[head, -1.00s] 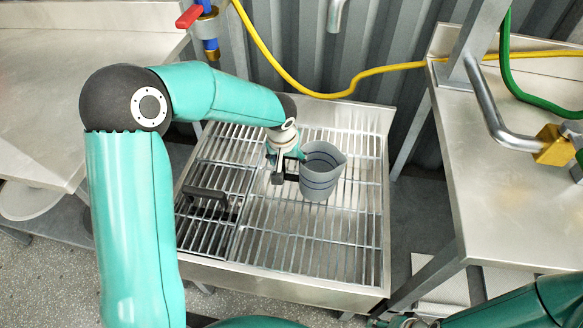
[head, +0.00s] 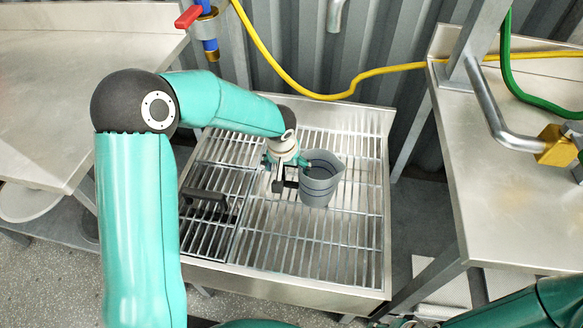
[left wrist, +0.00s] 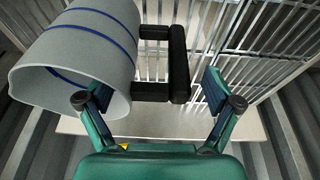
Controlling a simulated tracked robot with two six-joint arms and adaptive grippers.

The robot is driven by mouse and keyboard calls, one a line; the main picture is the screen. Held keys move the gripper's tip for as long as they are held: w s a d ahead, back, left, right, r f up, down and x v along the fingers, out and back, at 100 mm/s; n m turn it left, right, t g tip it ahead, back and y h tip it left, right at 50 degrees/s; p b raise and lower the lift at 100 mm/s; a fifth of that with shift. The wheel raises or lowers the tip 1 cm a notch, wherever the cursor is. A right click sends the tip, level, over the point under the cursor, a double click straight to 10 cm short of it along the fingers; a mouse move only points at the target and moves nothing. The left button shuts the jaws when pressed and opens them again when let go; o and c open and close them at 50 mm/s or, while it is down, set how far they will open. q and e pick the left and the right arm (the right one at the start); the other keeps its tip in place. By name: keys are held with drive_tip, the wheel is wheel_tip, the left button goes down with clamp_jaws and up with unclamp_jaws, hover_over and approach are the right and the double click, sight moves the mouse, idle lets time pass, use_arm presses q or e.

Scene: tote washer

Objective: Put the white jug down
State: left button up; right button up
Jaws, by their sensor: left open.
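The white jug (head: 320,184) looks pale grey with thin blue rings. It stands upright on the slatted metal grate (head: 300,240), right of my left gripper (head: 287,174). In the left wrist view the jug (left wrist: 75,55) fills the upper left and its black handle (left wrist: 180,65) points toward the middle. My left gripper (left wrist: 148,92) is open there, with its fingers spread to either side of the handle. The left finger overlaps the jug's rim; I cannot tell whether it touches. My right gripper is not in view.
A black handle (head: 206,197) lies on the grate's left section. Steel tables stand left (head: 70,90) and right (head: 510,190). A yellow hose (head: 300,88) hangs behind, near a red-levered valve (head: 188,17). The grate's front right is clear.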

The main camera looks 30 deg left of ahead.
use_arm(q)
drive_tip(key=p+v, duration=0.1)
drive_tip(key=v, duration=1.1)
drive_tip(key=shift+p, duration=0.3)
drive_tip(key=shift+s, duration=0.1)
